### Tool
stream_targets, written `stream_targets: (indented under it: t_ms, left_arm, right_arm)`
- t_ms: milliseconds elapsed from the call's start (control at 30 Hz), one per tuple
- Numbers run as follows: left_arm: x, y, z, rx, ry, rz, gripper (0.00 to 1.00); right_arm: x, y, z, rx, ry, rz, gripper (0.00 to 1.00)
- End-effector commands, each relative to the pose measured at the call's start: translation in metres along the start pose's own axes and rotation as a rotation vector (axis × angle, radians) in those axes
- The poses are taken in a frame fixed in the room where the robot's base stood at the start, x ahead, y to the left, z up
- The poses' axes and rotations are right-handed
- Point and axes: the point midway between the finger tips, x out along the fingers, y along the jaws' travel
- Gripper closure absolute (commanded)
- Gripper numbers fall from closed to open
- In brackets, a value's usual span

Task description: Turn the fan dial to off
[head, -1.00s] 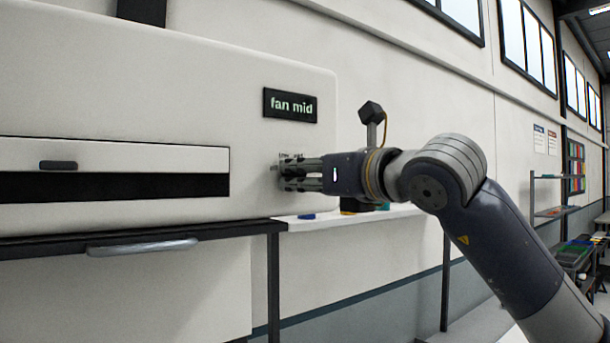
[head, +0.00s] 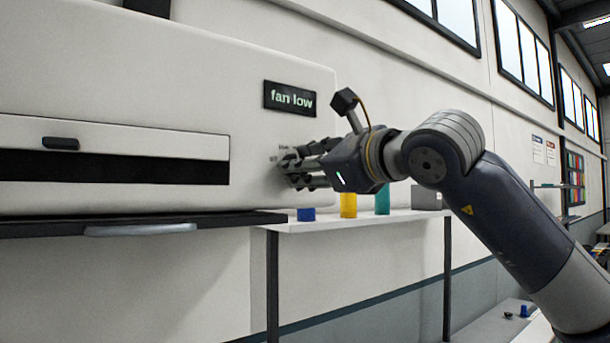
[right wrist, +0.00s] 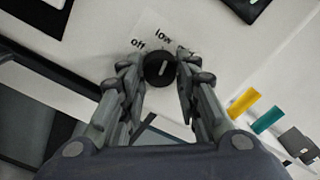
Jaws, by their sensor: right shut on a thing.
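The fan dial (right wrist: 159,70) is a black round knob with a white pointer line, on a pale label plate with "off" and "low" printed around it. My right gripper (right wrist: 157,82) is shut on the dial, a finger on each side of it. In the head view the right gripper (head: 290,170) reaches the white machine's front (head: 200,90) and hides most of the dial. The display (head: 290,99) above reads "fan low". In the right wrist view the pointer stands close to "low". My left gripper is not in view.
Below the dial is a white shelf (head: 345,222) with a blue block (head: 306,214), a yellow block (head: 348,205), a teal block (head: 382,200) and a grey box (head: 427,197). A dark slot (head: 110,171) crosses the machine's front at left.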

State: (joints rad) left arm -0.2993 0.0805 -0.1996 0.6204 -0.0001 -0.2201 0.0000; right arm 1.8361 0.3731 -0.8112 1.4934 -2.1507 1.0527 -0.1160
Motion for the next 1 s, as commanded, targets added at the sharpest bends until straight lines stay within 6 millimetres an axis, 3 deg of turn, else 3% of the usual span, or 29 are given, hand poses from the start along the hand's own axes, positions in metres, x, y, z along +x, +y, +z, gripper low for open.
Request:
stream_targets:
  t_ms: [400, 1000]
  left_arm:
    - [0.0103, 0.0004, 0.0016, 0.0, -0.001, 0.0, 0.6]
    - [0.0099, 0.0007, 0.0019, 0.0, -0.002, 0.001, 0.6]
  right_arm:
    - [-0.0006, -0.0014, 0.0009, -0.397, -0.002, -0.002, 0.94]
    - [-0.0004, -0.0023, 0.0023, -0.924, -0.001, -0.002, 0.94]
